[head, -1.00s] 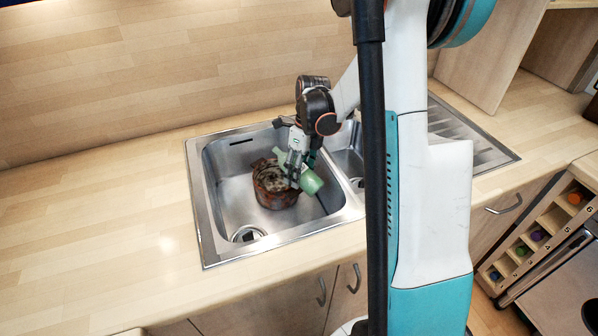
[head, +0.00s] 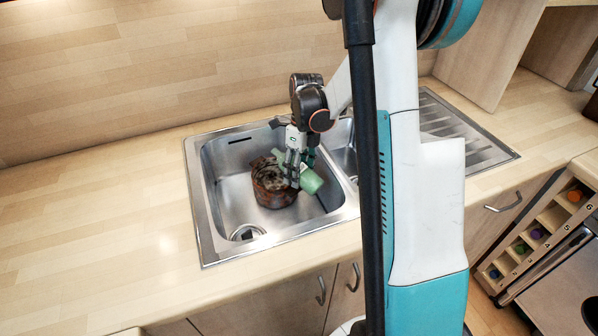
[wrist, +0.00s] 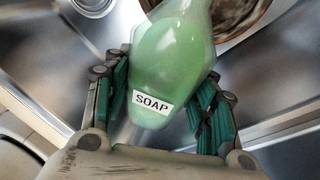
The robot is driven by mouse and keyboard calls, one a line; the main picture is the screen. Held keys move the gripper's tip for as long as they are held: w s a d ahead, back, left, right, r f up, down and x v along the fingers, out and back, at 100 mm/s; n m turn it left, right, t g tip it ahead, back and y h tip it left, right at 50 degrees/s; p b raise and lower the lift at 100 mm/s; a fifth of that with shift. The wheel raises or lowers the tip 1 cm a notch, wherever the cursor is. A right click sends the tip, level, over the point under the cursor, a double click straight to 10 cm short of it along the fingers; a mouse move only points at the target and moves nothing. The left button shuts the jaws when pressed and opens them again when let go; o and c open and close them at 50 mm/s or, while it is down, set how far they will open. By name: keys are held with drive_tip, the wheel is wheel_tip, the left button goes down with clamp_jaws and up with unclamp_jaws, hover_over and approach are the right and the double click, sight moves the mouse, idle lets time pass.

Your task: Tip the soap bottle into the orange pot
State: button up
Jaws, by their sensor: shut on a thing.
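The orange pot (head: 272,187) looks rusty brown-orange and stands in the left sink basin. The green soap bottle (head: 311,182) is tilted close over the pot's right side, its base toward the lower right and its narrower end toward the upper left, above the pot's opening. My gripper (head: 296,172) is shut on the bottle. In the wrist view the bottle (wrist: 172,62) with its SOAP label lies between my two fingers (wrist: 165,100), and part of the pot's rim (wrist: 235,20) shows behind it. I cannot tell whether the bottle touches the pot.
The steel sink (head: 215,222) has raised basin walls around the pot and a drain (head: 247,232) at the front left. A wooden counter (head: 100,220) is clear to the left. A ridged drainboard (head: 460,140) lies to the right.

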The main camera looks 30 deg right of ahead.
drive_tip(key=shift+s+f+g+h+b, duration=0.15)
drive_tip(key=shift+f+g+h+b, duration=0.25)
drive_tip(key=shift+f+g+b, duration=0.65)
idle(1.6)
drive_tip(key=shift+r+g, duration=0.2)
drive_tip(key=shift+g, duration=0.05)
idle(0.9)
